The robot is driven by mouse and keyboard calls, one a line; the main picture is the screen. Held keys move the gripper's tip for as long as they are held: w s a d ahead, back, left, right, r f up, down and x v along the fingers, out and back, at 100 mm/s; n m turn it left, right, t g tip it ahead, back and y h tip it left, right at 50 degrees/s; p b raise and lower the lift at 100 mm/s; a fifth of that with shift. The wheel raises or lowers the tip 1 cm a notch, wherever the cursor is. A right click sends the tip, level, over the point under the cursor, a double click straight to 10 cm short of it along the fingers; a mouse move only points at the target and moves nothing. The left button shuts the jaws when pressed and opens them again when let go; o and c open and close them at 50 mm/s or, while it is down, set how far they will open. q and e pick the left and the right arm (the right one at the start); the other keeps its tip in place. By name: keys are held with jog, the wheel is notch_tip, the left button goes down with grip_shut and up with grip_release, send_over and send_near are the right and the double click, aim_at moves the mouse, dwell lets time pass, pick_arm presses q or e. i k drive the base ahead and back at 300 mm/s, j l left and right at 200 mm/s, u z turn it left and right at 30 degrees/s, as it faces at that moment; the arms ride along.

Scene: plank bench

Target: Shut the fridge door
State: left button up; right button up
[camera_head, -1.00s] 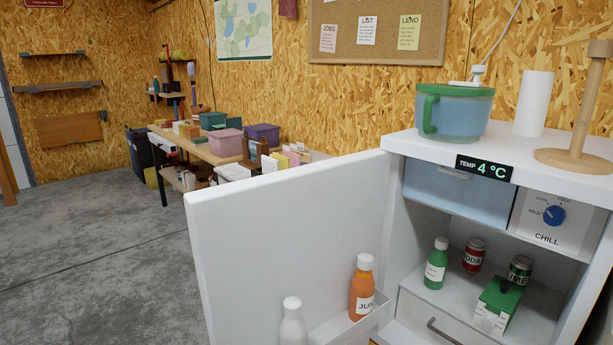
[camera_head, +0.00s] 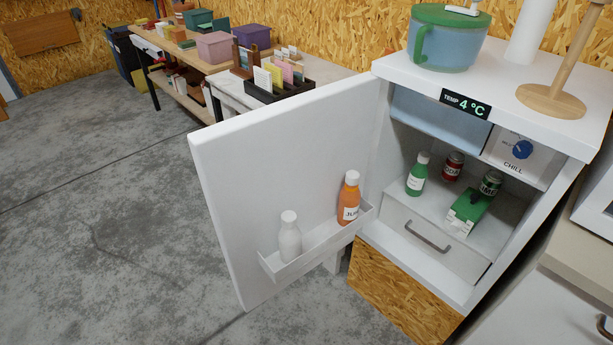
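The small white fridge (camera_head: 384,235) stands at the right on an OSB-panelled base, its front open. Its white door (camera_head: 270,150) is swung wide out to the left, inner side facing me. The door shelf (camera_head: 318,245) holds a white bottle (camera_head: 290,238) and an orange juice bottle (camera_head: 349,199). Inside the fridge are a green bottle (camera_head: 417,176), a red soda can (camera_head: 453,166), a green can (camera_head: 490,184) and a green-and-white carton (camera_head: 467,210), above a drawer (camera_head: 428,238). Neither of my grippers shows in the head view.
On the fridge top stand a blue-green lidded pot (camera_head: 447,42) and a wooden roll holder (camera_head: 551,98). A bench (camera_head: 180,55) with boxes stands behind the door. A cabinet (camera_head: 565,290) is at the right. The concrete floor (camera_head: 110,220) at left is clear.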

aim_at(296, 153)
jog(key=j+z, duration=0.15)
jog(key=z, duration=0.25)
jog(key=i+j+z, duration=0.1)
jog(key=z, duration=0.35)
jog(key=j+z, duration=0.25)
jog(key=z, duration=0.15)
jog(key=j+z, duration=0.15)
jog(key=j, duration=0.25)
jog(key=k+j+z, duration=0.15)
jog(key=j, duration=0.25)
jog(key=k+j+z, duration=0.1)
jog(key=j, duration=0.3)
jog(key=k+j+z, duration=0.15)
jog(key=j, duration=0.2)
jog(key=k+j+z, duration=0.15)
jog(key=j, duration=0.2)
jog(key=k+j+z, duration=0.15)
jog(key=j, duration=0.8)
jog(key=k+j+z, duration=0.15)
jog(key=j, duration=0.4)
jog(key=i+j+z, duration=0.35)
jog(key=i+j, duration=0.35)
